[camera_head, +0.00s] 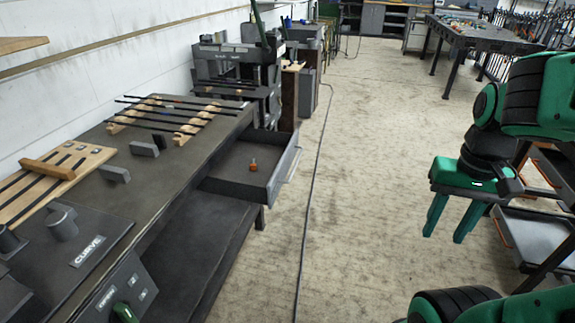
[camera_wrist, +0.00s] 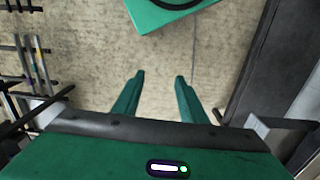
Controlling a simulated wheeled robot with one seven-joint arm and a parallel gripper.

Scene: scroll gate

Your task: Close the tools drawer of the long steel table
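The long steel table (camera_head: 130,193) runs along the left wall in the head view. Its drawer (camera_head: 270,183) is pulled out toward the aisle at the table's far end. A small orange item (camera_head: 253,165) stands inside the drawer. The drawer's handle bar (camera_head: 290,163) faces right. My gripper (camera_head: 450,227) hangs over the aisle at the right, fingers down, well apart from the drawer. In the wrist view my gripper (camera_wrist: 158,77) has its two fingers spread with nothing between them. Any tools label on the drawer cannot be read.
Rods on wooden racks (camera_head: 180,120), a wooden board (camera_head: 50,180) and a "CURVE" plate (camera_head: 88,251) lie on the tabletop. A dark cable (camera_head: 312,190) runs along the floor. A cart with shelves (camera_head: 545,235) stands at right.

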